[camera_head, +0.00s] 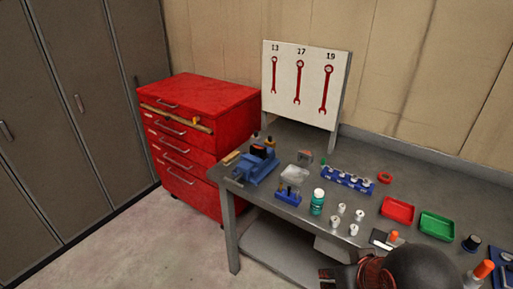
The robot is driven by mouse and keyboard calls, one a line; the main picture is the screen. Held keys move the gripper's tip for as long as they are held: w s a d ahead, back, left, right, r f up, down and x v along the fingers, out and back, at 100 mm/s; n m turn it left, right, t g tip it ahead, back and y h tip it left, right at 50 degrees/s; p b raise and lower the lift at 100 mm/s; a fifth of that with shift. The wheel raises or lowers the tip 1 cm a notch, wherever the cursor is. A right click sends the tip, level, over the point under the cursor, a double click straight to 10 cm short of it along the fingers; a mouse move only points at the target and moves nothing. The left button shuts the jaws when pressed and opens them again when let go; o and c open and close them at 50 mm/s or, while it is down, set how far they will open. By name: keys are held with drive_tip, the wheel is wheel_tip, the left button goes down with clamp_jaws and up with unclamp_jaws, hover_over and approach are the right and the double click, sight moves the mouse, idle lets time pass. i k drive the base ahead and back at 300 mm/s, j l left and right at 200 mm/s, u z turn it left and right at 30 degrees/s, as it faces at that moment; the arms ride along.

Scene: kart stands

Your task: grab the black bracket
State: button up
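I cannot make out the black bracket for certain. A small dark piece (259,153) sits at the blue vise (257,170) on the left end of the grey workbench (285,213). It is too small to tell whether it is the bracket. A flat dark and white item (380,239) lies near the bench's front edge. A dark rounded part of my arm fills the bottom right and hides part of the bench front. The fingers of my gripper do not show.
A blue socket rack (348,180), a red tray (397,210), a green tray (437,226), a teal bottle (317,203) and several small white-metal pieces crowd the bench. A red drawer cabinet (215,95) stands left. A wrench board (301,85) stands behind. Floor at left is clear.

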sight(254, 147)
drive_tip(key=j+z, duration=0.2)
drive_tip(key=z, duration=0.2)
drive_tip(key=i+j+z, duration=0.1)
drive_tip(key=j+z, duration=0.15)
drive_tip(key=z, duration=0.2)
drive_tip(key=j+z, duration=0.2)
drive_tip(key=z, duration=0.2)
drive_tip(key=j+z, duration=0.1)
drive_tip(key=j, duration=0.35)
drive_tip(key=k+j+z, duration=0.1)
drive_tip(key=j, duration=0.8)
drive_tip(key=k+j+z, duration=0.15)
drive_tip(key=j, duration=0.3)
drive_tip(key=j+z, duration=0.1)
drive_tip(key=j, duration=0.35)
drive_tip(key=k+j+z, duration=0.1)
drive_tip(key=j, duration=0.3)
